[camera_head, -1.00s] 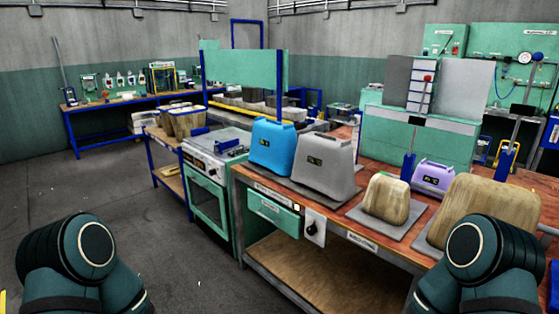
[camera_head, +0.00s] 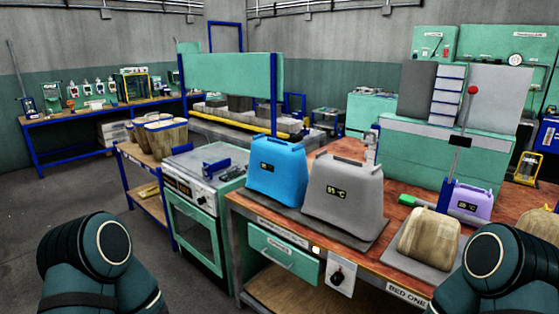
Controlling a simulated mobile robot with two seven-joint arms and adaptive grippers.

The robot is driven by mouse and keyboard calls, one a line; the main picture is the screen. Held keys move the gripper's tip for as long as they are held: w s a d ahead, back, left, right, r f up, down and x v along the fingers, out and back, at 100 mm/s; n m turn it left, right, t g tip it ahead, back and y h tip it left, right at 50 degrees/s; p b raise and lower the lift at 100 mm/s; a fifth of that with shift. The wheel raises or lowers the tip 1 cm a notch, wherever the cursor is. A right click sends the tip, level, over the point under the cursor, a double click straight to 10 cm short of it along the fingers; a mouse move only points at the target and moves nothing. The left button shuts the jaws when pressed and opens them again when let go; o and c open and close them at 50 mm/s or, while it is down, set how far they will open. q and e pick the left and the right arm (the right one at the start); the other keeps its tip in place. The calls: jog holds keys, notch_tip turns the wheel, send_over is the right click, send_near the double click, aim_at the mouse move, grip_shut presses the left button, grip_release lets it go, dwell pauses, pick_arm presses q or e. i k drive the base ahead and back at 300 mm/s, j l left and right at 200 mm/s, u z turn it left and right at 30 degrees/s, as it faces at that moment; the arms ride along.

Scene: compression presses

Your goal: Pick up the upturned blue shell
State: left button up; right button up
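The blue shell (camera_head: 277,173) stands upturned at the left end of the wooden workbench (camera_head: 349,151), with a small dark display on its side. A larger grey shell (camera_head: 343,199) stands close to its right and hides part of its right side. Both rest on a dark flat plate. Two of my dark green arm joints show at the lower left and lower right corners. Neither gripper is in the picture, and nothing touches the blue shell.
A green oven (camera_head: 200,205) stands left of the workbench. A tan block (camera_head: 429,236) and a purple shell (camera_head: 470,202) stand farther right on the bench. A green drawer (camera_head: 284,257) is below the blue shell. Open floor (camera_head: 75,190) lies at the left.

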aim_at(278, 169)
jog(key=i+j+z, duration=0.1)
jog(key=i+j, duration=0.25)
jog(key=i+j+z, duration=0.15)
jog(key=i+j, duration=0.2)
jog(key=i+j+z, duration=0.1)
jog(key=i+j, duration=0.2)
jog(key=j, duration=0.3)
jog(key=i+j+z, duration=0.1)
jog(key=i+j, duration=0.2)
jog(key=j, duration=0.15)
